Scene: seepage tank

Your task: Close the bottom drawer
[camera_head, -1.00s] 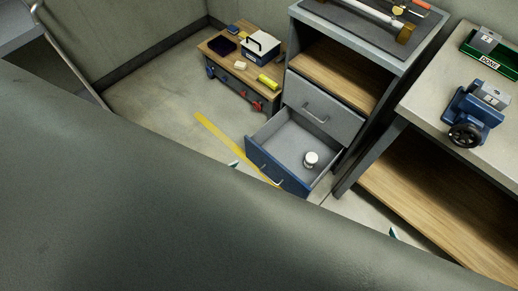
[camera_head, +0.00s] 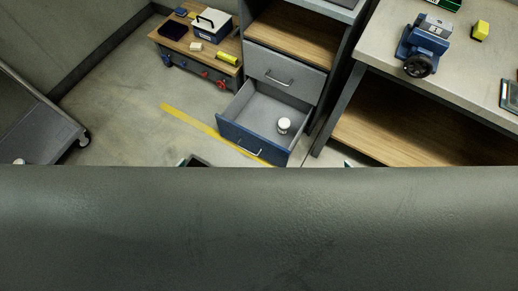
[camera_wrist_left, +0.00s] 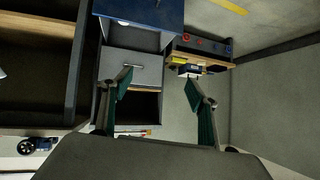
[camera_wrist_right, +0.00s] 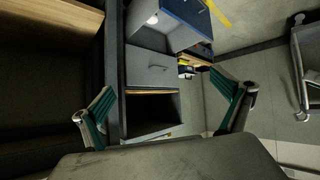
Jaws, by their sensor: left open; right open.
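The bottom drawer (camera_head: 251,141) of the grey cabinet stands pulled out, with a blue front, a metal handle and a grey inside. A small white jar (camera_head: 284,125) stands in it. The grey upper drawer (camera_head: 284,72) above it is shut. The drawer's blue front also shows at the top of the left wrist view (camera_wrist_left: 150,12) and right wrist view (camera_wrist_right: 190,14). My left gripper (camera_wrist_left: 158,82) is open and empty; in the head view only its tip shows, just in front of the drawer. My right gripper (camera_wrist_right: 163,83) is open and empty, mostly hidden in the head view.
A low wooden-topped bench (camera_head: 199,45) with a toolbox stands left of the cabinet. A workbench (camera_head: 466,70) with a blue machine (camera_head: 425,45) stands right. A grey cart (camera_head: 38,122) is at the far left. Floor left of the drawer is clear, with a yellow stripe (camera_head: 190,117).

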